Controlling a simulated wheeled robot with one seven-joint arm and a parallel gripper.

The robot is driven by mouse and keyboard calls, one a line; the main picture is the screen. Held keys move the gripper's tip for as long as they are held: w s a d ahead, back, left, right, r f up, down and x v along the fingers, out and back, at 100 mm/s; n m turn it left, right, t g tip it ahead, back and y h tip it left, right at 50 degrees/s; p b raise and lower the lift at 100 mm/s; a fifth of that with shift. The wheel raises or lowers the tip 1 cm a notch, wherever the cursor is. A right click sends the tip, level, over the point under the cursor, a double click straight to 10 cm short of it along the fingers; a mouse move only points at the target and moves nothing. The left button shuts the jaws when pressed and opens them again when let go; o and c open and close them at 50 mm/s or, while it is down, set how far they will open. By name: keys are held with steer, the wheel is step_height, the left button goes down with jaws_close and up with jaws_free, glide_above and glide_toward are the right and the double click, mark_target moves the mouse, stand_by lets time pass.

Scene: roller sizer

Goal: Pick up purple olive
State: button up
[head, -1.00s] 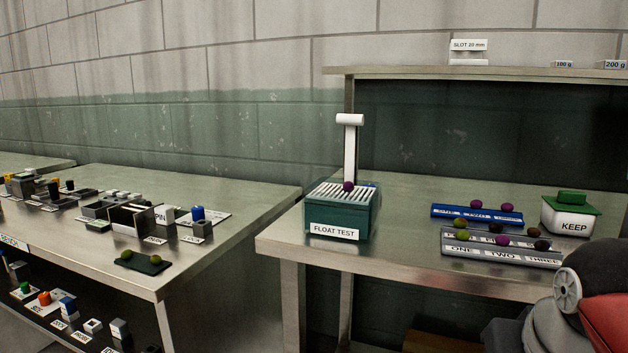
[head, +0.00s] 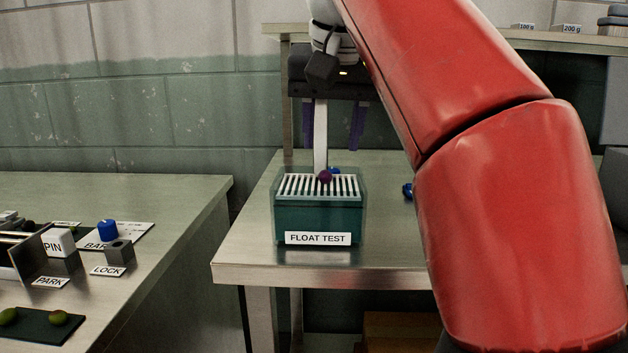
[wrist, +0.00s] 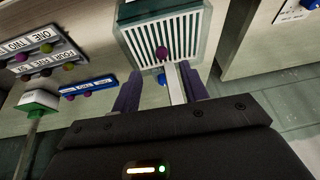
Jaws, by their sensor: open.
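A purple olive (head: 325,177) sits on the white slats of the green FLOAT TEST box (head: 318,218), close to the white post (head: 320,135). The olive also shows in the wrist view (wrist: 161,53), on the slatted top (wrist: 163,38), beyond my fingertips. My gripper (head: 333,148) is open and empty, with its two purple fingers pointing down above and behind the box in the head view. In the wrist view, the fingers (wrist: 160,78) stand apart on either side of the white post, and the olive lies roughly in line with the gap between them.
My red arm hides much of the right bench. A small blue part (head: 335,170) sits behind the olive.

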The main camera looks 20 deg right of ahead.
mark_target(326, 172)
steer(key=b+x, duration=0.2)
steer(key=x, duration=0.3)
steer(key=shift+a+f, duration=0.2)
steer(key=shift+f, duration=0.15)
steer(key=c, duration=0.7)
